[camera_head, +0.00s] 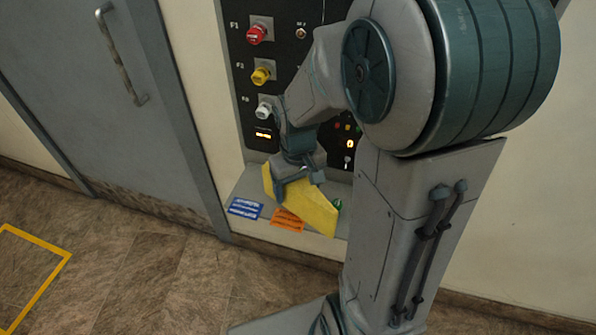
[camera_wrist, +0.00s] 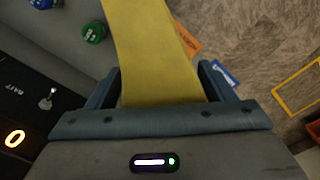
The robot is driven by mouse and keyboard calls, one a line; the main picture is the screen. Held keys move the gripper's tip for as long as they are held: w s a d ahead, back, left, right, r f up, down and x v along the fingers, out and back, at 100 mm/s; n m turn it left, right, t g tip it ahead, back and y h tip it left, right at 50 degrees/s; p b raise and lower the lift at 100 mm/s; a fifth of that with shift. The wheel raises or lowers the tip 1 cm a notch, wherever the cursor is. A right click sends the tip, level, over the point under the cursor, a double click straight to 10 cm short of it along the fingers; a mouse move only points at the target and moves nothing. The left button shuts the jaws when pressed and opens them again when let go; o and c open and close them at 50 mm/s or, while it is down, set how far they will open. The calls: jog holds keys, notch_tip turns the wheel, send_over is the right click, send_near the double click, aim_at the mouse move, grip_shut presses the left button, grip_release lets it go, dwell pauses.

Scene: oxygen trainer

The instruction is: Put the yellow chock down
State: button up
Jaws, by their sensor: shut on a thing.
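The yellow chock (camera_head: 307,207) is a long, flat-sided block in my gripper (camera_head: 297,180). In the head view it hangs tilted in front of the control panel, over the pale ledge (camera_head: 331,243). In the wrist view the chock (camera_wrist: 152,50) runs up and away from between the two fingers of my gripper (camera_wrist: 160,85). The fingers are on either side of it. I cannot tell whether the chock touches the ledge.
A blue card (camera_head: 245,208) and an orange card (camera_head: 287,220) lie on the ledge. The panel (camera_head: 285,50) carries red, yellow and white knobs. A grey door (camera_head: 75,75) stands left; a yellow floor outline (camera_head: 52,262) is lower left.

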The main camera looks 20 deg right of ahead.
jog(key=w+d, duration=0.1)
jog(key=w, duration=0.1)
jog(key=w+d, duration=0.1)
jog(key=shift+w+d+f+p, duration=0.15)
jog(key=shift+w+d+p, duration=0.2)
jog(key=shift+w, duration=0.05)
jog(key=shift+s+f, duration=0.15)
jog(key=shift+f, duration=0.55)
notch_tip(320, 180, down, 4)
jog(key=shift+a+f, duration=0.1)
jog(key=shift+w+d+f+p, duration=0.25)
jog(key=shift+w+f+p, duration=0.1)
jog(key=shift+f, duration=0.2)
jog(key=shift+f, duration=0.15)
jog(key=o, duration=1.6)
jog(key=shift+c, duration=0.2)
